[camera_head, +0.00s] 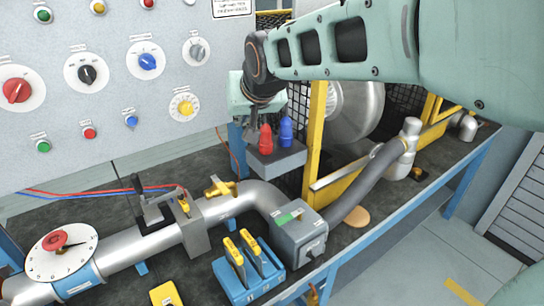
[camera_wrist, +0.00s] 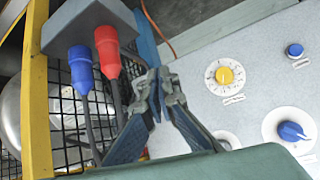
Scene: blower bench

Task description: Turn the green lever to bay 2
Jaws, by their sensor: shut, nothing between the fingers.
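A green piece (camera_head: 287,218) lies flat on top of a grey box (camera_head: 298,236) at the end of the metal pipe; it may be the green lever. I cannot read any bay marks there. My gripper (camera_head: 252,130) hangs well above and behind this box, just left of a red plug and a blue plug. In the wrist view my gripper (camera_wrist: 157,92) has its fingers together and empty. The green piece is not in the wrist view.
The red plug (camera_head: 265,139) and blue plug (camera_head: 286,131) stand on a grey block beside my gripper. A knob panel (camera_head: 120,120) rises at the left. A yellow post (camera_head: 315,135) stands to the right. A blue block with yellow handles (camera_head: 247,272) sits in front of the grey box.

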